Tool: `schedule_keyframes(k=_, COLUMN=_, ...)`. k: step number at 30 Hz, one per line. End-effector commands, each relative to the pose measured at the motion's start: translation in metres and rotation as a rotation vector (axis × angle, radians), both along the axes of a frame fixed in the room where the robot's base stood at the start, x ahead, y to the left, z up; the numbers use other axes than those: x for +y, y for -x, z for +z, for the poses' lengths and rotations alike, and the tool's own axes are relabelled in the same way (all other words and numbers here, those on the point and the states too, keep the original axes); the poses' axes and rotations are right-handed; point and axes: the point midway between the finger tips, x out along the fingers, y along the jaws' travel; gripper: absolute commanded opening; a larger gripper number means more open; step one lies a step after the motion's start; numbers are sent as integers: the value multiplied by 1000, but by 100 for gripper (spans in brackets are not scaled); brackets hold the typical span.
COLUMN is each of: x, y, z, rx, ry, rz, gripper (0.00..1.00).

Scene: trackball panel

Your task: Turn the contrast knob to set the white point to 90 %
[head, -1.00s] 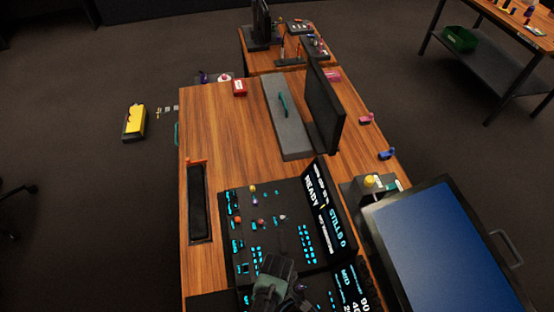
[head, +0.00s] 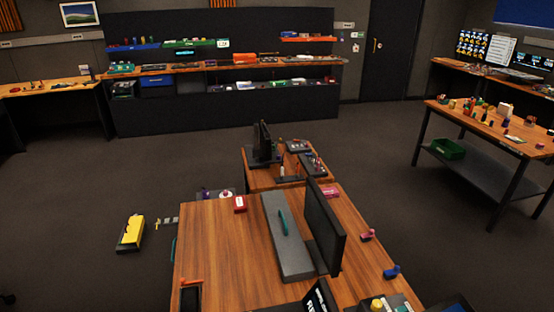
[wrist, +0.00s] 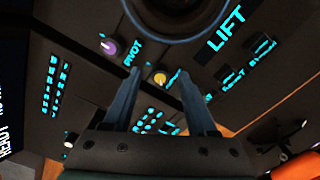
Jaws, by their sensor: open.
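My gripper (wrist: 158,74) shows in the wrist view, open, its two fingers apart over the dark control panel (wrist: 85,100). A yellow-topped knob (wrist: 160,78) appears between the fingertips; its label is partly hidden. A purple knob (wrist: 107,46) marked PIVOT is up and left of them. A pale knob (wrist: 70,141) sits at lower left. I cannot tell which knob is the contrast knob, and no white point value is readable. In the head view only the top of the panel's lettered screen (head: 317,298) shows; the gripper is out of that view.
A large dark round part (wrist: 180,8) is at the wrist view's top edge, above the fingers. Lit cyan buttons (wrist: 56,82) stand left. In the head view, a dark monitor (head: 325,228) and grey slab (head: 285,240) stand on the wooden desk (head: 225,255).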

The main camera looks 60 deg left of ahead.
Motion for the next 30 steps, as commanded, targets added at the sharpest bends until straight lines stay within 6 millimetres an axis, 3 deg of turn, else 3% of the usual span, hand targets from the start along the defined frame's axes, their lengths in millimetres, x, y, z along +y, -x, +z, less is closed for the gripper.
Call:
schedule_keyframes(k=5, x=0, y=0, z=18, rx=-2, ry=-1, rz=-1, gripper=58)
schedule_keyframes(k=21, x=0, y=-1, z=110, rx=-3, ry=-1, rz=0, gripper=58)
schedule_keyframes(k=30, x=0, y=0, z=128, rx=-1, ry=0, rz=0, gripper=58)
